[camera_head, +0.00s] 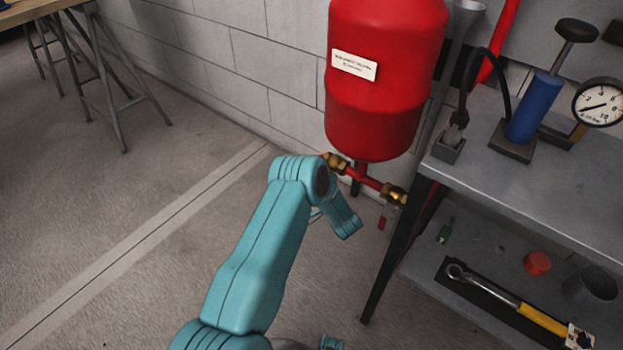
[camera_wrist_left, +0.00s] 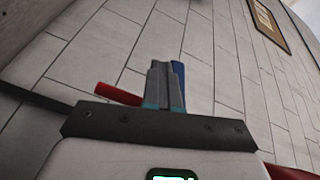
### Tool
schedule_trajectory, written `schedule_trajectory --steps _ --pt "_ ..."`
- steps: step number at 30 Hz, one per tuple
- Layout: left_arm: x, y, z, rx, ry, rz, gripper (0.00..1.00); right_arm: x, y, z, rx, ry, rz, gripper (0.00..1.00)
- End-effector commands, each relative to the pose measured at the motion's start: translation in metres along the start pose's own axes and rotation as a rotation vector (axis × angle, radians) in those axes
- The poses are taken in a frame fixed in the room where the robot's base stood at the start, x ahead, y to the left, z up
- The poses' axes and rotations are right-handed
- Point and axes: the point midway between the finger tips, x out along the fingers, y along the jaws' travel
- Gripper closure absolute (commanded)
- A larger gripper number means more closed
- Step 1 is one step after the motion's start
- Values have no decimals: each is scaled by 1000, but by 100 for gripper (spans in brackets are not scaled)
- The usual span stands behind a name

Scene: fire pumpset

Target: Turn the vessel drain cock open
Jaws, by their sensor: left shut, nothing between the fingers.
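The red vessel (camera_head: 385,100) stands against the wall, with a red pipe and brass fittings below it. A brass valve (camera_head: 394,195) sits on the pipe beside the bench leg, and a short red lever (camera_head: 382,222) hangs below it. I cannot tell for certain that this is the drain cock. My left arm reaches in front of the pipe and hides part of it; its fingers are not clear in the head view. In the left wrist view my left gripper (camera_wrist_left: 167,90) is shut and empty, with a red bar (camera_wrist_left: 118,94) behind it at left. Contact is unclear.
A grey bench (camera_head: 540,185) at right carries a blue hand pump (camera_head: 533,108) and a pressure gauge (camera_head: 598,102). Its lower shelf holds a yellow-handled wrench (camera_head: 542,320) and a red cap (camera_head: 537,263). The floor at left is clear up to a trestle table (camera_head: 95,75).

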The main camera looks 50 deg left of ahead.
Motion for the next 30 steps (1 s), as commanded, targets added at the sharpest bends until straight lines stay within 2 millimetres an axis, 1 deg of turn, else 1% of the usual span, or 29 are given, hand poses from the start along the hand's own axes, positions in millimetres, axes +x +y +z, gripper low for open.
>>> schedule_trajectory --steps 6,23,26,30 --pt "1 -4 0 -1 -1 -1 100 -2 -1 1 -2 -2 0 57" --pt "-2 -4 0 -2 0 -1 100 -2 -1 1 -2 -3 0 57" --pt "-1 -1 1 -1 0 -1 100 0 0 1 -2 -2 0 57" --pt "2 10 7 -1 -1 0 100 8 4 -1 3 3 0 57"
